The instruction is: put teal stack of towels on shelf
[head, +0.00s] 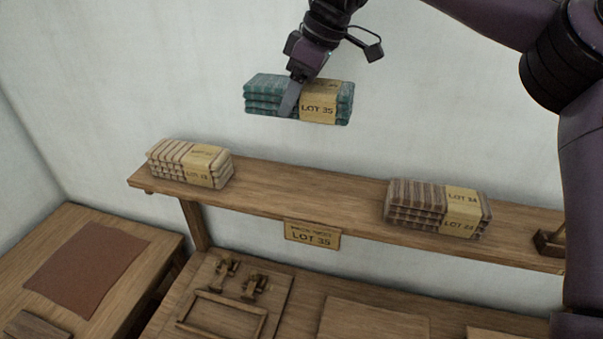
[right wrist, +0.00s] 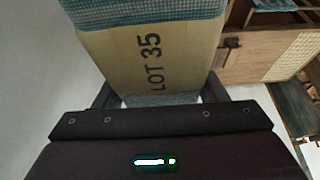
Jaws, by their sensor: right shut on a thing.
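The teal stack of towels (head: 265,95), with a tan band reading LOT 35, is held in the air above the shelf (head: 295,190). My right gripper (head: 290,100) is shut on it from above. In the right wrist view the banded stack (right wrist: 150,60) fills the space between the fingers. The wooden shelf runs along the wall below, with a clear stretch between two other stacks. A sign reading LOT 35 (head: 312,236) hangs on the shelf's front edge under that stretch. My left gripper does not show.
A cream striped stack (head: 170,160) sits at the shelf's left end. A brown striped stack (head: 412,205) sits to the right. A small wooden piece (head: 547,243) is at the far right end. Below are a bench with wooden parts (head: 225,312) and a table with a brown cloth (head: 88,265).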

